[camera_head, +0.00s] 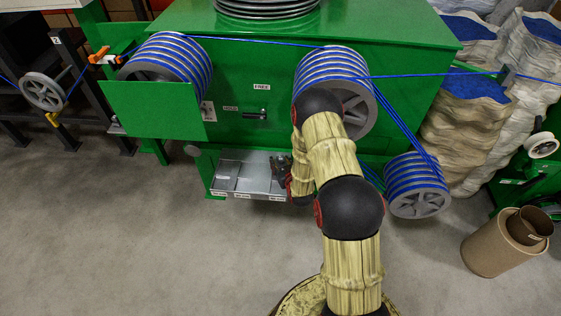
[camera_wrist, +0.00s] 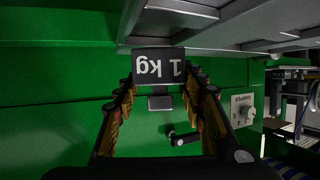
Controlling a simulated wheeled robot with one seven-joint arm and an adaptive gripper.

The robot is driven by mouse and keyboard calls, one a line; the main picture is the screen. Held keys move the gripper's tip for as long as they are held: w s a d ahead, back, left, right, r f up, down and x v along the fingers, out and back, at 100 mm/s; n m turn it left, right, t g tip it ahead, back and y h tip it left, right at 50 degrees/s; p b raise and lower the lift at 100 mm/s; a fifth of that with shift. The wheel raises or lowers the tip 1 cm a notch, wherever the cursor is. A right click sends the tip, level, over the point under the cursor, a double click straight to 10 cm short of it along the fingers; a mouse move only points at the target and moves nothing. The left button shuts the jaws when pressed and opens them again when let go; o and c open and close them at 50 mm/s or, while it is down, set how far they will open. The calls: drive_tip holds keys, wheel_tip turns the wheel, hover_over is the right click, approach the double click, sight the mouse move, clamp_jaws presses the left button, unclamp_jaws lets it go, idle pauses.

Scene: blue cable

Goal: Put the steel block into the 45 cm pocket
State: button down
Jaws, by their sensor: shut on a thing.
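A dark block marked "1 kg" (camera_wrist: 158,68) is between the fingers of my gripper (camera_wrist: 158,84) in the wrist view, its lettering upside down. My gripper is shut on it. In the head view my gripper (camera_head: 281,168) is at the right end of the grey metal tray (camera_head: 240,178), partly hidden by my arm. The tray has dividers and small labels along its front edge, too small to read surely. Its grey metal also shows at the top of the wrist view (camera_wrist: 235,25). I cannot tell whether the block touches the tray.
The green machine (camera_head: 250,60) stands behind the tray, with blue cable wound on a left drum (camera_head: 165,60), a right drum (camera_head: 345,85) and a lower drum (camera_head: 416,185). A black lever (camera_head: 256,115) sits between FREE and HOLD labels. A brown bin (camera_head: 495,245) stands right. The left floor is clear.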

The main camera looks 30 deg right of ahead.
drive_tip(key=shift+w+f, duration=0.2)
drive_tip(key=shift+f, duration=0.1)
drive_tip(key=shift+f+b, duration=0.25)
drive_tip(key=shift+b, duration=0.05)
drive_tip(key=c, duration=1.2)
unclamp_jaws()
drive_tip(key=shift+s+f, duration=0.1)
drive_tip(key=shift+s, duration=0.05)
drive_tip(key=shift+o, duration=0.5)
